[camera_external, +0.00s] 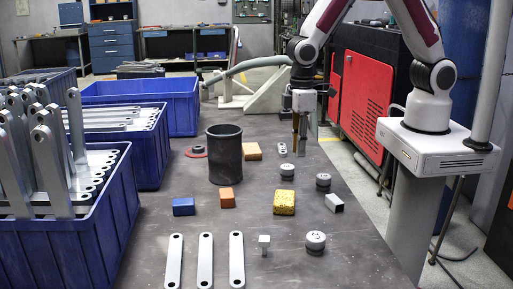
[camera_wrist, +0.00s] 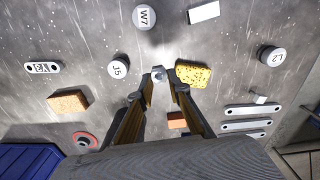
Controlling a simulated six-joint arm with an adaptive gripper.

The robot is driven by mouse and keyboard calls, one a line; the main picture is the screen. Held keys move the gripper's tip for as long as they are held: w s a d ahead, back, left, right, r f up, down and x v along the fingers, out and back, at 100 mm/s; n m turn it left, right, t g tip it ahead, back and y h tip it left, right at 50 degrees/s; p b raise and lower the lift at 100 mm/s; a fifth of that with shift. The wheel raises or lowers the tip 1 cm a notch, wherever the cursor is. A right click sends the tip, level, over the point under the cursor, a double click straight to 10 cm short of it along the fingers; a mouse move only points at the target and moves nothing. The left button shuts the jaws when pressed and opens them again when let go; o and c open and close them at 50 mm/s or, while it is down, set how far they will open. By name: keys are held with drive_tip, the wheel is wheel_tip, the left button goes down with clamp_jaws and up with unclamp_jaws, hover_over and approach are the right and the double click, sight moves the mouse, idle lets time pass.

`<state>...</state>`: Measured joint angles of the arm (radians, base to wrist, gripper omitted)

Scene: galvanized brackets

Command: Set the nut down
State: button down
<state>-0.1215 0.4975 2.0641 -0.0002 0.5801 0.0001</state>
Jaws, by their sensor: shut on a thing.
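My gripper (camera_wrist: 158,74) is shut on a small grey metal nut, which sits between the fingertips in the wrist view. The nut (camera_wrist: 158,73) is partly covered by the fingers. In the external view my gripper (camera_external: 303,138) points down over the back part of the grey table, and the nut is too small to make out there. In the wrist view the fingertips appear just left of a yellow speckled sponge (camera_wrist: 194,74) and below a round canister marked W7 (camera_wrist: 144,17). I cannot tell the nut's height above the table.
A dark cylinder (camera_external: 225,155), orange blocks (camera_external: 252,151), a blue block (camera_external: 183,206), canisters (camera_external: 316,242) and a square tube (camera_external: 334,203) stand around. Flat bars (camera_external: 205,262) lie in front. Blue bins (camera_external: 95,245) line the left. Bare table shows between the objects.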

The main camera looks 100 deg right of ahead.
drive_tip(key=w+a+f+n, duration=0.1)
drive_tip(key=w+a+n, duration=0.1)
drive_tip(key=a, duration=0.1)
drive_tip(key=w+a+f+n, duration=0.1)
drive_tip(key=w+a+n, duration=0.1)
drive_tip(key=a, duration=0.1)
drive_tip(key=w+a+f+n, duration=0.1)
drive_tip(key=w+a+n, duration=0.1)
drive_tip(key=a, duration=0.1)
drive_tip(key=shift+a, duration=0.2)
drive_tip(key=w+a+n, duration=0.4)
drive_tip(key=a+n, duration=0.1)
drive_tip(key=n, duration=0.6)
drive_tip(key=w+a+n, duration=0.4)
drive_tip(key=a+n, duration=0.2)
drive_tip(key=n, duration=0.5)
drive_tip(key=shift+a+r+n, duration=0.3)
drive_tip(key=shift+r, duration=0.15)
hover_over(257, 237)
drive_tip(key=shift+a+f, duration=0.1)
drive_tip(key=shift+f, duration=3)
drive_tip(key=shift+f, duration=0.1)
drive_tip(key=shift+f, duration=1.8)
